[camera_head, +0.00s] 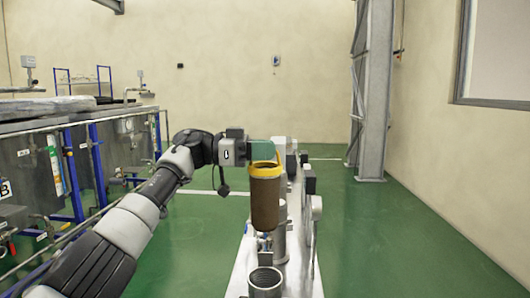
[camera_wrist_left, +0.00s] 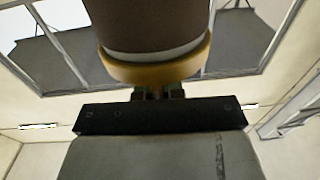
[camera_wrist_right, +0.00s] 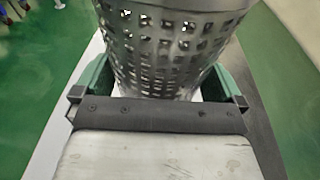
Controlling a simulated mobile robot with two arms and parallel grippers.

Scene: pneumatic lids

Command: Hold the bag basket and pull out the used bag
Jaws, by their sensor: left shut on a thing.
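My left gripper (camera_head: 262,152) is shut on the yellow rim of the used bag, a long brown cylinder (camera_head: 265,203). The bag hangs upright in the air in the head view. In the left wrist view the brown bag (camera_wrist_left: 152,25) and its yellow rim (camera_wrist_left: 155,68) are right at the fingers. A perforated grey metal basket (camera_wrist_right: 165,45) fills the top of the right wrist view. My right gripper (camera_wrist_right: 160,90) has its green fingers on either side of the basket. Firm contact cannot be made out. My right gripper does not show in the head view.
A narrow white bench (camera_head: 240,275) carries several metal fittings and an open, ribbed grey cylinder (camera_head: 265,283) below the bag. Grey tanks with blue frames (camera_head: 92,160) stand at left. A steel column (camera_head: 374,95) stands at right. The green floor at right is clear.

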